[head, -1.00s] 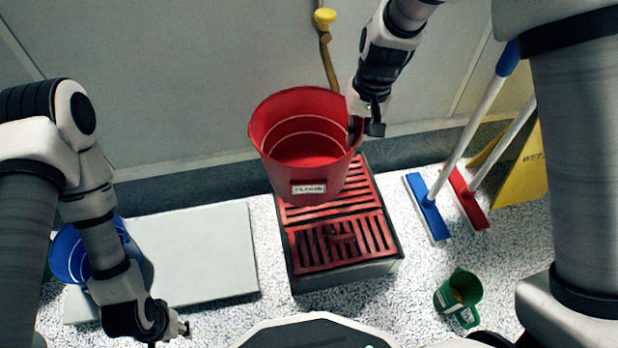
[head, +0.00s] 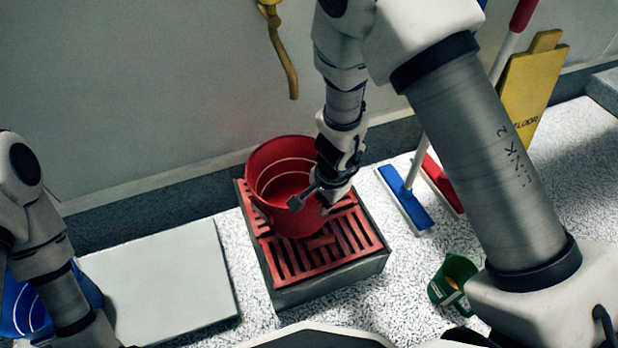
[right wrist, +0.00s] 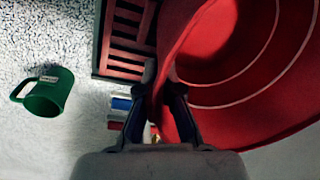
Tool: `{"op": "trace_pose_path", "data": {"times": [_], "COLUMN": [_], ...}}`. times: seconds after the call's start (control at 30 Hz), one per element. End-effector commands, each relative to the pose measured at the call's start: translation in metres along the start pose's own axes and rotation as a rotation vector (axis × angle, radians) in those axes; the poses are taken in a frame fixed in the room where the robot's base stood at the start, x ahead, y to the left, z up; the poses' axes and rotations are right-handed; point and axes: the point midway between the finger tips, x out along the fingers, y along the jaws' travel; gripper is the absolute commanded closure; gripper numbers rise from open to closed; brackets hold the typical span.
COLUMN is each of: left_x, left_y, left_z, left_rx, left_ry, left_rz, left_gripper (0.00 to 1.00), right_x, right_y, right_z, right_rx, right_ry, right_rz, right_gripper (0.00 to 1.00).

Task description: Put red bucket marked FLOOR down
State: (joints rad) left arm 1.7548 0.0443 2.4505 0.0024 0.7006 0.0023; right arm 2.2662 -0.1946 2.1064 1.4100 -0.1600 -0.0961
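The red bucket (head: 280,212) is upright at the red slotted grate (head: 352,238), over its back left part. I cannot tell whether its base touches the grate. My right gripper (head: 311,204) is at the bucket's right front side. In the right wrist view, my right gripper's fingers (right wrist: 163,92) are on both sides of the wall of the bucket (right wrist: 235,115), pinching it near the rim. The bucket's FLOOR label is out of sight. Part of the grate (right wrist: 126,38) shows beside the bucket there. My left arm is at the lower left; its gripper is out of frame.
A white board (head: 165,285) lies left of the grate's grey box. A blue bucket (head: 22,308) stands behind my left arm. A green jug (head: 455,276), a blue squeegee (head: 406,202), a red squeegee (head: 441,184) and a yellow sign (head: 535,88) are to the right.

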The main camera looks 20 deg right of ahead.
Motion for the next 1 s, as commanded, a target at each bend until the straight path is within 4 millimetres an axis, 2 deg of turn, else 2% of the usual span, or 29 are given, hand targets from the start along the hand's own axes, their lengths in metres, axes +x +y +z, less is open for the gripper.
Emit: {"op": "trace_pose_path", "data": {"times": [0.03,0.27,0.3,0.6,0.63,0.7,0.77,1.0], "left_x": [-0.029,-0.083,-0.075,-0.081,-0.068,-0.055,-0.051,-0.055], "left_y": [0.001,0.001,0.001,0.001,0.001,0.001,0.001,0.001], "left_z": [0.001,0.002,0.001,0.002,0.001,0.002,0.002,0.002], "left_rx": [0.003,0.008,0.008,0.008,0.008,0.008,0.008,0.008], "left_ry": [-0.002,-0.005,-0.004,-0.005,-0.004,-0.005,-0.006,-0.005], "left_rz": [0.000,0.001,0.001,0.001,0.001,0.001,0.001,0.001], "left_gripper": [0.60,0.60,0.60,0.60,0.60,0.60,0.60,0.60], "right_x": [-0.013,-0.001,0.009,0.017,0.032,0.048,0.055,0.052], "right_y": [-0.012,-0.052,-0.056,-0.073,-0.070,-0.068,-0.067,-0.067], "right_z": [-0.004,-0.024,-0.025,-0.034,-0.034,-0.034,-0.034,-0.034], "right_rx": [0.000,-0.002,-0.003,0.000,0.001,0.000,0.000,0.000], "right_ry": [-0.003,-0.001,-0.003,0.000,-0.001,0.000,0.000,0.000], "right_rz": [0.001,-0.003,-0.005,-0.001,0.001,0.000,-0.001,-0.001], "right_gripper": [1.00,1.00,1.00,1.00,1.00,1.00,1.00,1.00]}}
